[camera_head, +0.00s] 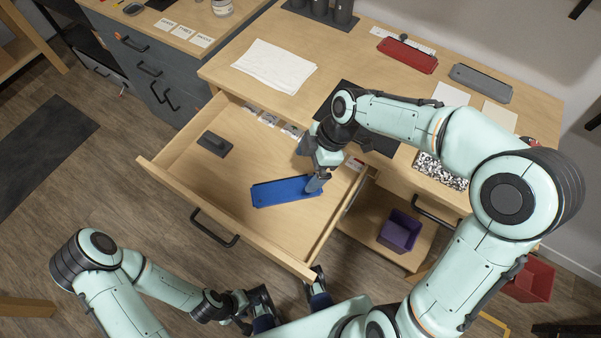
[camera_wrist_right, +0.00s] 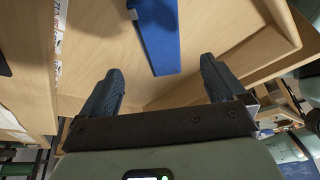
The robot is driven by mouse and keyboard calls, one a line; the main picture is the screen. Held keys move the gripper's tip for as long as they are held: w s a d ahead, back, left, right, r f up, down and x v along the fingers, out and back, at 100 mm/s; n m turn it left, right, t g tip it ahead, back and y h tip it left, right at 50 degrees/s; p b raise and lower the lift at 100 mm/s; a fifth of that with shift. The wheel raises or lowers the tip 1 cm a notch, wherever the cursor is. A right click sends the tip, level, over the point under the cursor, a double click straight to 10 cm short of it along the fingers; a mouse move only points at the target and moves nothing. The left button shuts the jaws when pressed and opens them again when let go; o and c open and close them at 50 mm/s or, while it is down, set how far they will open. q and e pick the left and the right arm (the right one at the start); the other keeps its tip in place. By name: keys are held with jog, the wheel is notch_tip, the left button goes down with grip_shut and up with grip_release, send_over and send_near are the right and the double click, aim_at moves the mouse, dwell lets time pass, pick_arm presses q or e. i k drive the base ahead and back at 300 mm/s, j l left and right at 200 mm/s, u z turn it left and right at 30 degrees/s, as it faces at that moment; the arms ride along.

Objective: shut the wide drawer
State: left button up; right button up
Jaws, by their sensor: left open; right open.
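The wide drawer (camera_head: 262,245) is pulled well out from under the wooden worktop. Its dark bar handle (camera_head: 214,228) is on the front panel. My right gripper (camera_head: 312,166) is open and reaches down inside the drawer, near the blue flat piece (camera_head: 280,192). The right wrist view shows its two fingers (camera_wrist_right: 165,82) apart with nothing between them and the blue piece (camera_wrist_right: 158,38) beyond. My left gripper (camera_head: 290,298) is open and empty in front of the drawer, by its right front corner.
A dark block (camera_head: 214,144) and small cards (camera_head: 268,119) lie in the drawer. A white cloth (camera_head: 273,66), red case (camera_head: 407,55) and grey case (camera_head: 481,83) are on the worktop. A purple bin (camera_head: 399,231) sits on a shelf to the right.

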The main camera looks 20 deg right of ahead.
aim_at(292, 235)
jog(key=k, duration=1)
